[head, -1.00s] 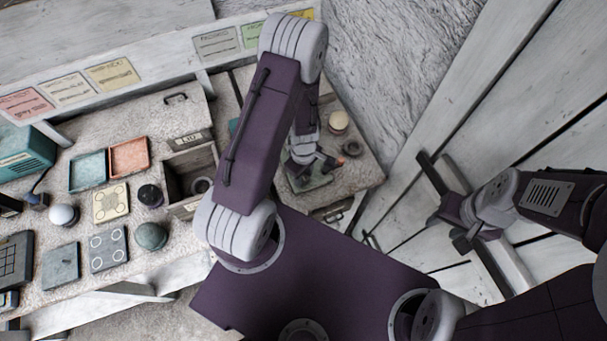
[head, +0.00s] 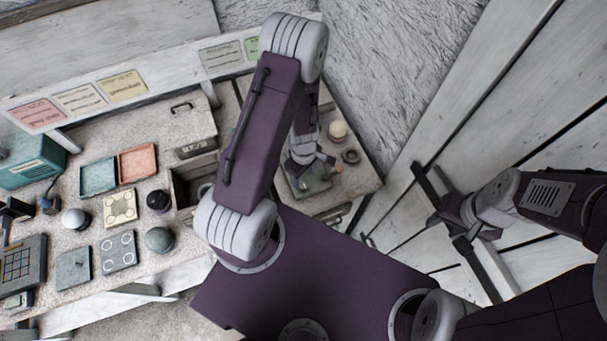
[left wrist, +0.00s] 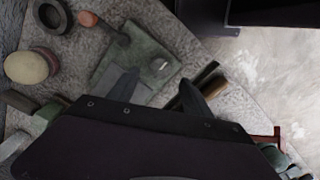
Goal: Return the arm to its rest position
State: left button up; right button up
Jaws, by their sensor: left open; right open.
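My left gripper (head: 314,172) hangs over the right part of the bench, partly behind its own arm link. In the left wrist view its two fingers (left wrist: 160,92) are spread apart with nothing between them. Below them lies a grey-green plate (left wrist: 150,58) with a small knob. A cream ball (head: 338,130) stands beyond the gripper; it also shows in the left wrist view (left wrist: 30,66). My right gripper (head: 468,232) is open and empty at the right, over the pale planks.
An open drawer box (head: 183,190) is beside my left arm. A dark ring (head: 350,156) lies near the cream ball.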

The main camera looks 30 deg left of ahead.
pick_arm(q)
notch_tip(320, 180, up, 4)
jog(key=shift+f+p, duration=0.15)
jog(key=shift+p, duration=0.8)
pick_arm(e)
notch_tip(320, 180, up, 4)
jog(key=shift+f, duration=0.2)
pick_arm(q)
jog(key=shift+f, duration=0.15)
pick_arm(e)
jog(key=shift+f, duration=0.1)
